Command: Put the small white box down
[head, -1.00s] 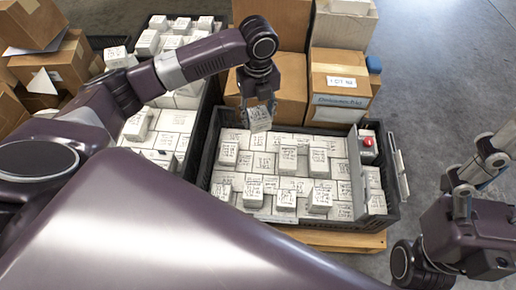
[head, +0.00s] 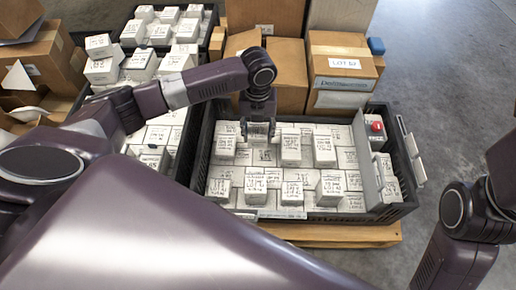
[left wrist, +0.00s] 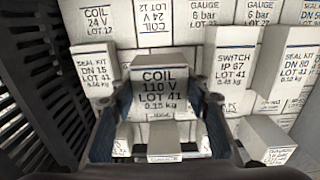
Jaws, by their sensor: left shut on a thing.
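My left gripper (head: 258,132) is over the back left part of a dark crate (head: 198,170) filled with white boxes. It is shut on the small white box, which is mostly hidden by the fingers in the head view. In the left wrist view the small white box (left wrist: 158,92) sits between the two fingers, its label reading COIL 110 V, LOT 41, 0.15 kg. It looks upright and close to the layer of boxes below. I cannot tell whether it touches them. My right arm is at the right edge, its fingers out of view.
Several boxes stand on the crate's flat layer, including a SWITCH box (left wrist: 235,70) and a SEAL KIT box (left wrist: 96,68) beside the held one. Cardboard boxes (head: 343,70) stand behind the crate. A red button (head: 377,127) is at its right. Another filled crate is at left.

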